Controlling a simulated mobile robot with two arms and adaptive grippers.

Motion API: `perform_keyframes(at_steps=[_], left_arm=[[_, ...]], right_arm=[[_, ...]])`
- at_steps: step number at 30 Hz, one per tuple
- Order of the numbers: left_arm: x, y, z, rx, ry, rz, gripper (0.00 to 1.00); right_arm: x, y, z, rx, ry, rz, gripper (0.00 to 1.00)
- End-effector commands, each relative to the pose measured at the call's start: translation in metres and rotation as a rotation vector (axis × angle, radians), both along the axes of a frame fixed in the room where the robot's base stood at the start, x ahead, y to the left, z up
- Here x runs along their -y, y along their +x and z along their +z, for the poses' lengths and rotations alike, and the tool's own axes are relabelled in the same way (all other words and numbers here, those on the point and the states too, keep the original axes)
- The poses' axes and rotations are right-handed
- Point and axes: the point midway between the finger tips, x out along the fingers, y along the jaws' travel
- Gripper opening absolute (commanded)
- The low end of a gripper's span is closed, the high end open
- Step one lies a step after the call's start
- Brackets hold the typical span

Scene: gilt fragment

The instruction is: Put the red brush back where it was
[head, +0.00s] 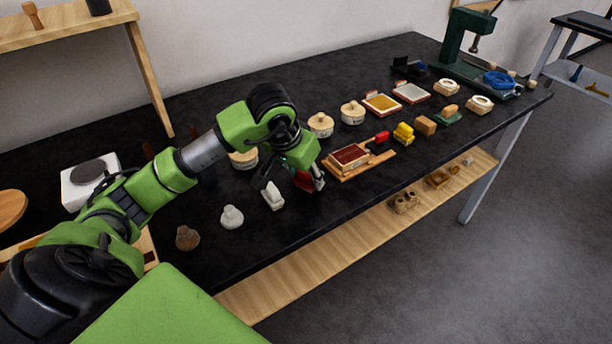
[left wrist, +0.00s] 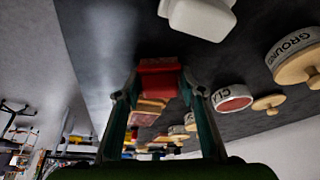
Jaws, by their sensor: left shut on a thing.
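The red brush (head: 303,180) is held in my left gripper (head: 308,182), low over the black table (head: 262,230) near its front edge. In the left wrist view the red brush (left wrist: 158,78) sits between the two fingertips (left wrist: 158,92) of the shut gripper. In the head view much of the brush is hidden behind the fingers. I cannot tell whether it touches the table. My right gripper is not in view.
A wooden tray with a dark red block (head: 350,157) lies just right of the gripper. A white piece (head: 272,196) stands close on its left. Lidded jars (head: 321,125) stand behind. Coloured blocks (head: 403,133) line the right. Bare tabletop lies in front.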

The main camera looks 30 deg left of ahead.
Motion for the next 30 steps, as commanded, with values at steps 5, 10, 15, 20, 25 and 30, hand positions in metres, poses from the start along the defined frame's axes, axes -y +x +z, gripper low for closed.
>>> perform_keyframes(at_steps=[5, 10, 15, 20, 25, 30], left_arm=[[0.000, 0.000, -0.001, 0.000, 0.000, 0.000, 0.53], [0.000, 0.000, -0.002, 0.000, 0.000, 0.000, 0.53], [0.000, 0.000, 0.001, 0.000, -0.001, 0.000, 0.53], [-0.001, -0.005, 0.017, 0.005, 0.004, -0.001, 0.53], [-0.001, -0.019, 0.052, 0.007, 0.004, -0.001, 0.53], [0.000, -0.034, 0.085, 0.006, 0.002, 0.000, 0.53]], right_arm=[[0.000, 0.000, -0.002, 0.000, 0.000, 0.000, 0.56], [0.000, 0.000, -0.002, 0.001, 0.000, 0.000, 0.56], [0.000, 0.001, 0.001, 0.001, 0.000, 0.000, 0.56], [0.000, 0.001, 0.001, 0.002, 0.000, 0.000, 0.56], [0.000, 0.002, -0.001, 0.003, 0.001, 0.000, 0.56], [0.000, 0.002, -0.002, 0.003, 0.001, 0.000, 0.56]])
